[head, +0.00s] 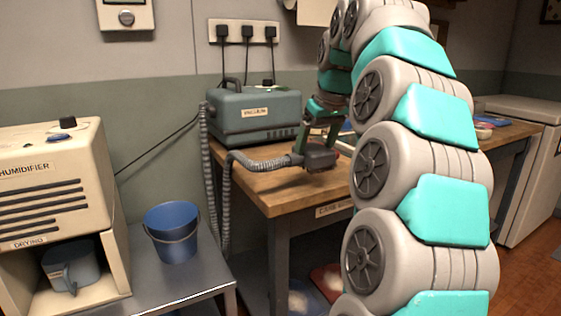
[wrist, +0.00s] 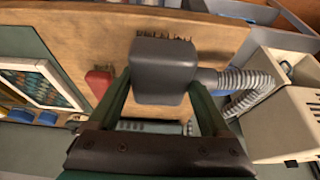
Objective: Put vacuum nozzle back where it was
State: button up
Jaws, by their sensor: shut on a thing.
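The vacuum nozzle (head: 321,158) is a dark grey block with bristles, joined to a ribbed grey hose (head: 262,163). My gripper (head: 322,142) is shut on it, over the wooden table (head: 290,196). In the wrist view the nozzle (wrist: 165,72) sits between my two green fingers, bristles towards the top of the picture, the hose (wrist: 248,90) leaving to the right. Whether the nozzle touches the table top is unclear. The grey-green vacuum (head: 253,114) stands at the back left of the table, and the hose loops down past the table's left edge.
My arm hides much of the table's right part. A cream humidifier (head: 50,190) and a blue bucket (head: 172,232) stand left of the table. The wrist view shows a red object (wrist: 98,82) and a framed panel (wrist: 40,88). Bare wood lies in front of the nozzle.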

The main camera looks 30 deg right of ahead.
jog(key=w+a, duration=0.1)
jog(key=w, duration=0.2)
jog(key=w+a, duration=0.1)
jog(key=w, duration=0.2)
jog(key=w+a+f, duration=0.1)
jog(key=w, duration=0.2)
jog(key=shift+a+p, duration=0.35)
jog(key=shift+a, duration=0.05)
jog(key=shift+f, duration=1.7)
jog(key=shift+f, duration=0.15)
jog(key=o, duration=1.4)
